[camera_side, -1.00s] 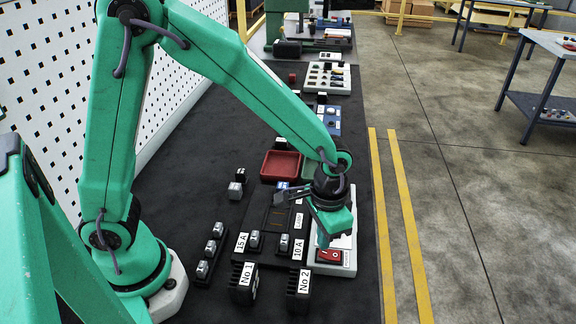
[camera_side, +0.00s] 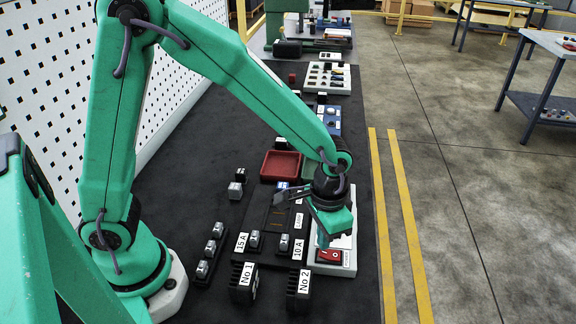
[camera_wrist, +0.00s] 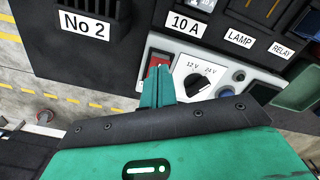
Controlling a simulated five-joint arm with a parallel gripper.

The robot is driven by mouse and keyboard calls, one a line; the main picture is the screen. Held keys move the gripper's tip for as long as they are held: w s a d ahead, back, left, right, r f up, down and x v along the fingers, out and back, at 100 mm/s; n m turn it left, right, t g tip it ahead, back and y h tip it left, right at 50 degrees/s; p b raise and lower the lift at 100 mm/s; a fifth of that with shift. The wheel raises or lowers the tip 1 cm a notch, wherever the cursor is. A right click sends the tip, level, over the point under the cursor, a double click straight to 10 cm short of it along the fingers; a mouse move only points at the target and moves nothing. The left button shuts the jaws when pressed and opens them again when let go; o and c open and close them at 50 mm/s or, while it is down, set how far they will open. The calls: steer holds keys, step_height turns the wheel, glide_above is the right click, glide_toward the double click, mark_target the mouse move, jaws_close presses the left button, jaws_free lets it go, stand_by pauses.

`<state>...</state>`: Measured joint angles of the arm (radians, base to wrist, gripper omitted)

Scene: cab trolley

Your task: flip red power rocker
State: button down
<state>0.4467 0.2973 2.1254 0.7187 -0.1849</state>
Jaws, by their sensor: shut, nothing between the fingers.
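The red power rocker (camera_side: 329,256) sits at the near end of a white panel (camera_side: 348,262) on the bench's right side. In the wrist view the rocker (camera_wrist: 159,62) is partly hidden behind my gripper's fingers. My gripper (camera_side: 323,242) is shut and empty, pointing down at the rocker's far edge. In the wrist view the closed fingertips (camera_wrist: 158,72) overlap the rocker; I cannot tell whether they touch it.
A black knob (camera_wrist: 198,85) marked 12 V and 24 V is beside the rocker on the panel. Black blocks labelled No 1 (camera_side: 243,283) and No 2 (camera_side: 299,291) stand nearby. A red tray (camera_side: 281,165) lies farther back.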

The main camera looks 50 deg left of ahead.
steer(key=shift+f, duration=1.1)
stand_by(0.6)
steer(key=shift+r, duration=3.55)
steer(key=shift+a+r, duration=0.1)
steer(key=s+a+r+n+t, duration=0.1)
steer(key=s+a+r+t, duration=0.1)
steer(key=s+a+r, duration=0.3)
steer(key=s+a+r+n+t, duration=0.2)
steer(key=s+a+r, duration=0.4)
steer(key=a, duration=0.5)
steer(key=shift+s+r+t, duration=0.15)
steer(key=shift+r+t, duration=0.65)
steer(key=shift+r, duration=0.15)
